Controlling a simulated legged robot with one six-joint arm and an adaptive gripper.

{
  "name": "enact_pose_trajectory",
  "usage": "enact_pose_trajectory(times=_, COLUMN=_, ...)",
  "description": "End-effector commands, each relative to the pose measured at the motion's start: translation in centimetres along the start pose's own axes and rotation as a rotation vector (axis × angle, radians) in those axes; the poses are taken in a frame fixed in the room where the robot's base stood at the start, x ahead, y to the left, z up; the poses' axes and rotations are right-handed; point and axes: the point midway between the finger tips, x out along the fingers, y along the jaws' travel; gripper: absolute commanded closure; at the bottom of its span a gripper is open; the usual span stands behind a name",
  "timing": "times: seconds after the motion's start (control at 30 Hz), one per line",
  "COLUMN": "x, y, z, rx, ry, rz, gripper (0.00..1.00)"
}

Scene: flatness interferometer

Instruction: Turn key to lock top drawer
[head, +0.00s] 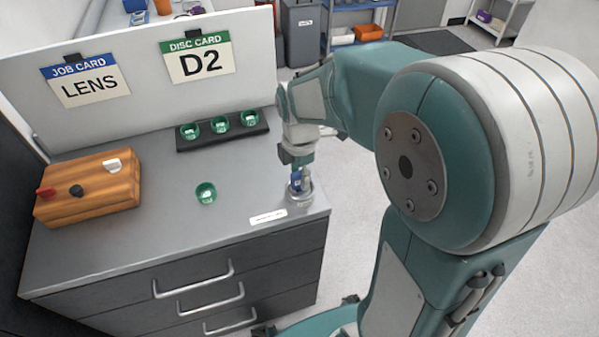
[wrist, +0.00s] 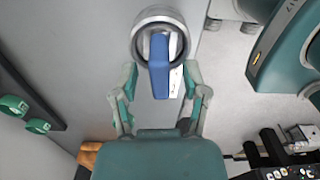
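A blue key (head: 297,181) stands in a round metal lock (head: 301,194) on the right front corner of the grey cabinet top (head: 150,230). In the wrist view the blue key (wrist: 160,66) points down the picture from the lock's metal ring (wrist: 138,36). My gripper (head: 297,172) is low over the lock. In the wrist view my gripper (wrist: 160,78) is open, with one finger on each side of the key and gaps between. The top drawer (head: 195,277) looks closed, with a bar handle.
A white label (head: 268,217) lies left of the lock. A green cup (head: 206,193) stands mid-top, and a black rack (head: 222,136) holds several green discs. A wooden block with knobs (head: 95,190) sits left. A white board (head: 150,75) with two cards stands behind.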

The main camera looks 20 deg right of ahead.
Motion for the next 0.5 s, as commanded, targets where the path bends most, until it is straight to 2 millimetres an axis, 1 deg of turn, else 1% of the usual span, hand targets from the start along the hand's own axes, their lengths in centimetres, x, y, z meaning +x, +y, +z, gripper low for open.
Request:
enact_pose_trajectory(times=0.23, x=0.0, y=0.0, z=0.0, rx=0.002, ry=0.000, rz=0.000, gripper=0.38)
enact_pose_trajectory(times=0.33, x=-0.3, y=0.0, z=0.0, rx=0.002, ry=0.000, rz=0.001, gripper=0.38)
enact_pose_trajectory(times=0.43, x=-1.5, y=0.1, z=0.0, rx=0.002, ry=0.000, rz=0.004, gripper=0.38)
enact_pose_trajectory(times=0.5, x=-2.8, y=0.1, z=0.0, rx=0.002, ry=-0.001, rz=0.005, gripper=0.38)
